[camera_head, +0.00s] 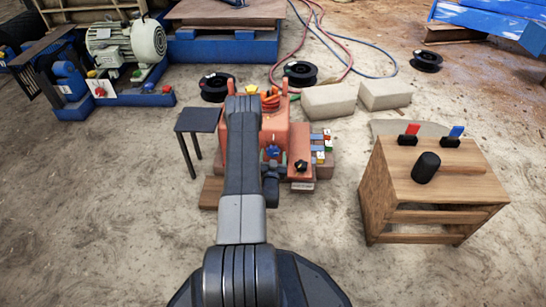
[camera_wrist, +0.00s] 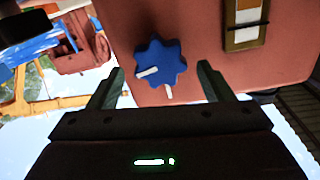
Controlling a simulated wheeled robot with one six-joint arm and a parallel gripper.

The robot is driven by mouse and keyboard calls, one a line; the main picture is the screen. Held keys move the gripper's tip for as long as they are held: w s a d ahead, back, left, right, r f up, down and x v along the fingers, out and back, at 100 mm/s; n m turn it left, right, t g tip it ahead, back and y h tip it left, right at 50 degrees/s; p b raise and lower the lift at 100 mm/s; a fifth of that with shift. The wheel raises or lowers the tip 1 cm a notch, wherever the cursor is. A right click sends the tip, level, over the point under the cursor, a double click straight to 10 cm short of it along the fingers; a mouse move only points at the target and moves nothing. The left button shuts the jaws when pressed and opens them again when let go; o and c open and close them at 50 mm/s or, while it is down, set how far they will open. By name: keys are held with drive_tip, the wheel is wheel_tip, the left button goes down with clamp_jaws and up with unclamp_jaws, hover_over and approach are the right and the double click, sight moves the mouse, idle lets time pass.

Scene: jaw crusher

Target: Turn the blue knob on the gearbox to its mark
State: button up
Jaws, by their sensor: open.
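The orange-red gearbox (camera_head: 299,142) stands on the ground in the middle of the head view, partly hidden by my arm. The blue knob (camera_wrist: 161,60) is a lobed knob on the gearbox face, and it shows small in the head view (camera_head: 272,151). A white pointer line (camera_wrist: 148,71) on the knob points to the lower left in the wrist view. A white mark (camera_wrist: 169,91) on the gearbox lies just below the knob, so pointer and mark are out of line. My gripper (camera_wrist: 161,70) is open, one finger on each side of the knob, with visible gaps.
A black knob (camera_head: 301,166) and several coloured switches (camera_head: 318,148) sit right of the blue knob. A small dark table (camera_head: 198,120) stands left of the gearbox. A wooden cabinet (camera_head: 440,185) stands at the right. The ground between gearbox and cabinet is clear.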

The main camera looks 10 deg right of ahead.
drive_tip(key=shift+x, duration=0.8)
drive_tip(key=c, duration=1)
